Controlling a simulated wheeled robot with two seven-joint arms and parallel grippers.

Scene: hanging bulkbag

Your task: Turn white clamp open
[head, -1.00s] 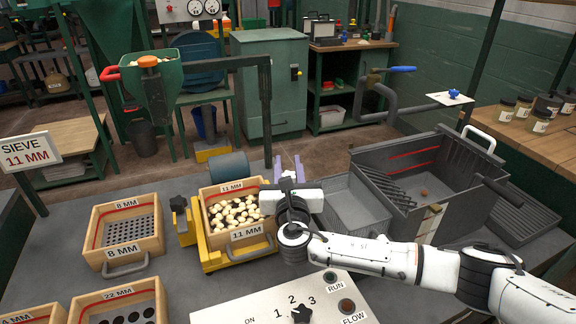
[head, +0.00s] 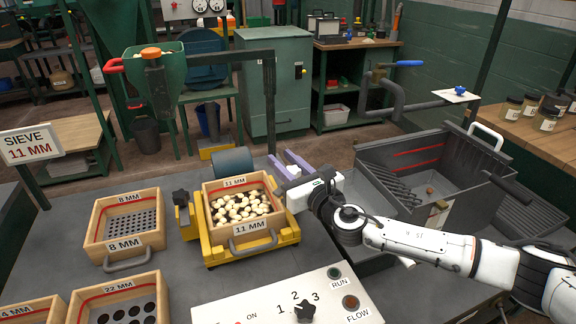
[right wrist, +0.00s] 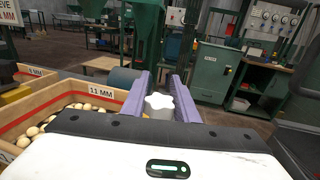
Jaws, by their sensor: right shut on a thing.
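The white clamp (right wrist: 160,102) shows in the right wrist view as a star-shaped white knob. It sits between the purple fingers of my right gripper (right wrist: 161,98), which is shut on it. In the head view the right gripper (head: 291,165) is just right of the 11 MM sieve box, with its fingers pointing up and to the left. Only a small part of the knob shows there between the fingers. The wooden 11 MM sieve box (head: 238,241) holds pale round pieces and sits in a yellow frame (head: 206,247). My left gripper is not in view.
A black knob (head: 180,197) stands at the yellow frame's left side. An 8 MM sieve box (head: 123,243) lies further left. A control panel (head: 260,305) is in front. A grey hopper (head: 400,160) stands at the right, behind my right arm.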

